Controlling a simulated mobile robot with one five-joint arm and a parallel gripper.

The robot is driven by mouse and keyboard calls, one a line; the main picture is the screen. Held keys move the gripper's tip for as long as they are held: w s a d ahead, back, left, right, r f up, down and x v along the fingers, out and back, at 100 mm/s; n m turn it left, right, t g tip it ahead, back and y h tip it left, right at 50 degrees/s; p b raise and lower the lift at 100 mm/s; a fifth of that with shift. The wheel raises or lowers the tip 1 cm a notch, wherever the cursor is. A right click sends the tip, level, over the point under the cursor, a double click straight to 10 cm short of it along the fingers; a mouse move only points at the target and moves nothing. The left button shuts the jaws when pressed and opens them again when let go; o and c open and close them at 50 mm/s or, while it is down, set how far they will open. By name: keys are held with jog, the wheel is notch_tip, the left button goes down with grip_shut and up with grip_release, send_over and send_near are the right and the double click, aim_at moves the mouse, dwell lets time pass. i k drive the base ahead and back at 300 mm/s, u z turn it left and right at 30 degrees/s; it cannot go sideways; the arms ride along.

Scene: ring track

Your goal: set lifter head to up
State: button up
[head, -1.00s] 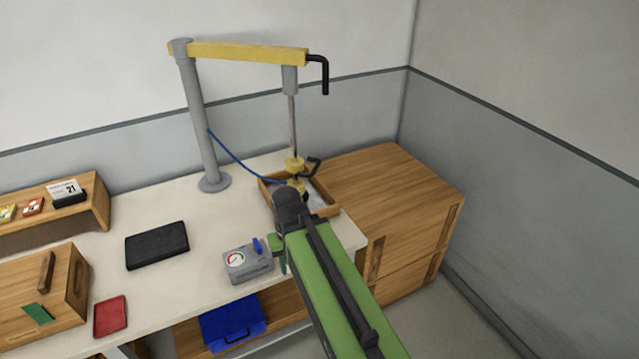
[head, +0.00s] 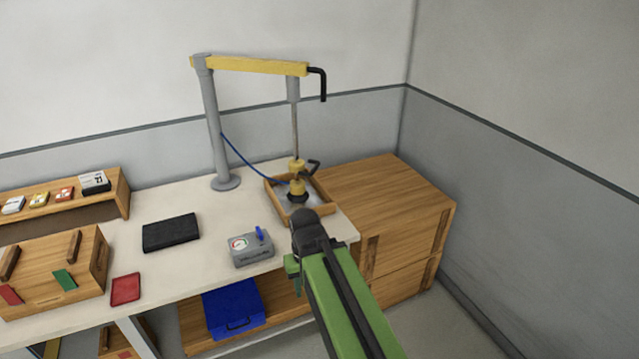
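The lifter stands at the back of the bench: a grey post (head: 217,130), a yellow boom (head: 250,66) and a thin rod hanging from the boom's right end. The lifter head (head: 297,182), yellow with a black cup below and a dark handle, hangs low in a wooden tray (head: 333,209). A blue hose runs from the post to the head. My green arm reaches up from the bottom right, its dark end in front of the tray's near side. My gripper is largely hidden by my arm; a small green part shows left of it, apart from the head. I cannot see its fingertips.
A grey box with a dial and blue lever (head: 250,249) sits left of my arm. A black pad (head: 171,233), red tray (head: 125,290) and wooden crate (head: 60,270) are further left. Wooden cabinets (head: 400,205) stand right. A blue case (head: 233,308) is under the bench.

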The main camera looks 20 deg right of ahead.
aim_at(298, 193)
jog(key=z, duration=0.6)
jog(key=i, duration=0.8)
jog(key=u, duration=2.7)
jog(key=i, duration=0.45)
jog(key=z, duration=0.45)
